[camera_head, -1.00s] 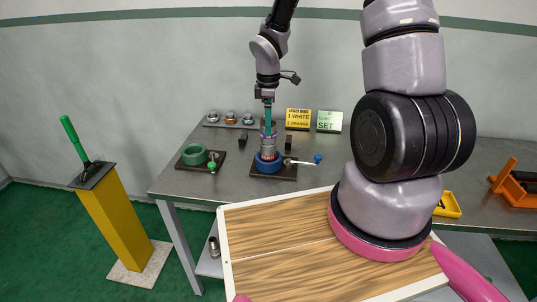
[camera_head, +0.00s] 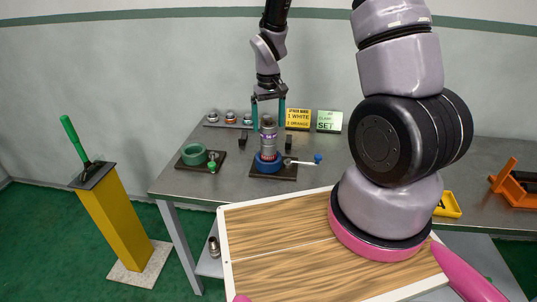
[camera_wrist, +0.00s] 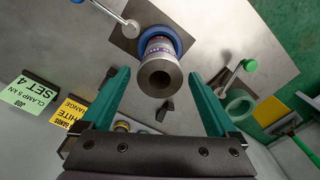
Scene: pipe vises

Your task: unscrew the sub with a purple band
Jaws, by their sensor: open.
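The steel sub (camera_head: 268,126) stands upright in the blue-ringed vise (camera_head: 268,163), on a dark base plate, with a purple band (camera_head: 268,137) around it. My gripper (camera_head: 268,112) is above the sub, fingers pointing down. Its teal fingers are wide apart, one on each side of the sub's top, with visible gaps in the wrist view (camera_wrist: 158,76). Nothing is held.
A green-ringed vise (camera_head: 194,154) stands to the left. Several fittings sit on a rack (camera_head: 229,121) behind. Yellow (camera_head: 298,118) and green (camera_head: 329,121) signs stand at back right. A wooden board (camera_head: 290,250) is in front.

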